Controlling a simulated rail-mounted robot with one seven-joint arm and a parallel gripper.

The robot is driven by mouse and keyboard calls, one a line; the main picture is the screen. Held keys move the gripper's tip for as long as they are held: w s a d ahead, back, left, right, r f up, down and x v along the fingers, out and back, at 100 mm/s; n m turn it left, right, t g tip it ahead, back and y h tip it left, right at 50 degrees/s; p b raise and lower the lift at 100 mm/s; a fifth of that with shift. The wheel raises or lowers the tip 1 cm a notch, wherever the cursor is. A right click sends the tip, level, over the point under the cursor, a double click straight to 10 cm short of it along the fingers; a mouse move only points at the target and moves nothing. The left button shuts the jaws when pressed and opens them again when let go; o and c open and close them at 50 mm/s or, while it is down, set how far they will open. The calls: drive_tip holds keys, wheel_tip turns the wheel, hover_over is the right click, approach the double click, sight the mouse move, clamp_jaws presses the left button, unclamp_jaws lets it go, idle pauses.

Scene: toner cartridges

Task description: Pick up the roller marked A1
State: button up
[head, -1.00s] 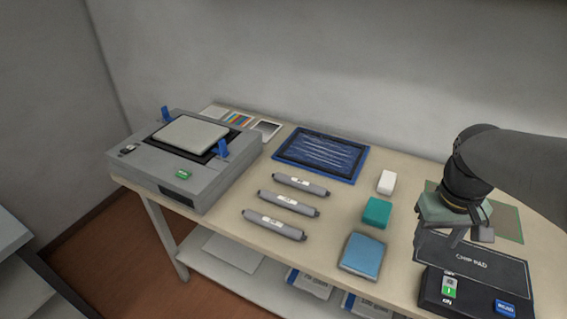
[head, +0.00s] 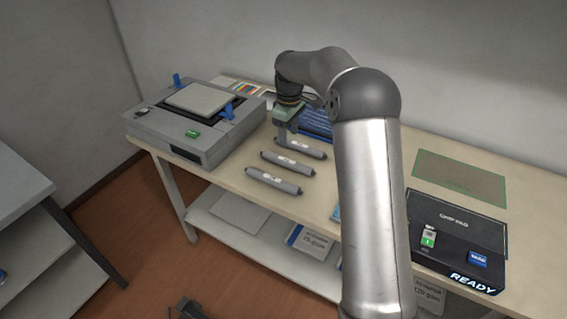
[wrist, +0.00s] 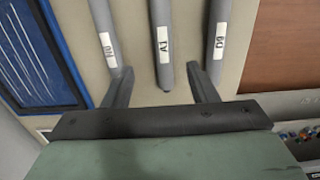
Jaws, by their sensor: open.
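The roller marked A1 (wrist: 161,40) is a grey cylinder with a white label, the middle one of three parallel rollers in the wrist view. It is also the middle roller in the head view (head: 287,163). My gripper (wrist: 160,85) is open, with one finger on either side of the A1 roller's near end in that view. In the head view my gripper (head: 283,138) points down by the back roller. Its height above the rollers is hard to tell.
Other rollers lie close on both sides, one at the back (head: 305,148) and one at the front (head: 272,181). A blue tray (wrist: 47,45) lies beyond the back roller. A grey machine (head: 190,130) stands left. A chip pad (head: 455,235) sits right.

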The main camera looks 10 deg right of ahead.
hover_over(289, 160)
drive_tip(key=f, duration=0.5)
drive_tip(key=shift+w, duration=0.25)
drive_tip(key=shift+s+a+f+p, duration=0.15)
drive_tip(key=shift+f+p, duration=0.35)
drive_tip(key=shift+f, duration=0.9)
drive_tip(key=shift+s+d+f+p, duration=0.15)
drive_tip(key=shift+f+p, duration=0.3)
drive_tip(key=shift+f, duration=0.9)
drive_tip(key=shift+a, duration=0.1)
drive_tip(key=c, duration=1.1)
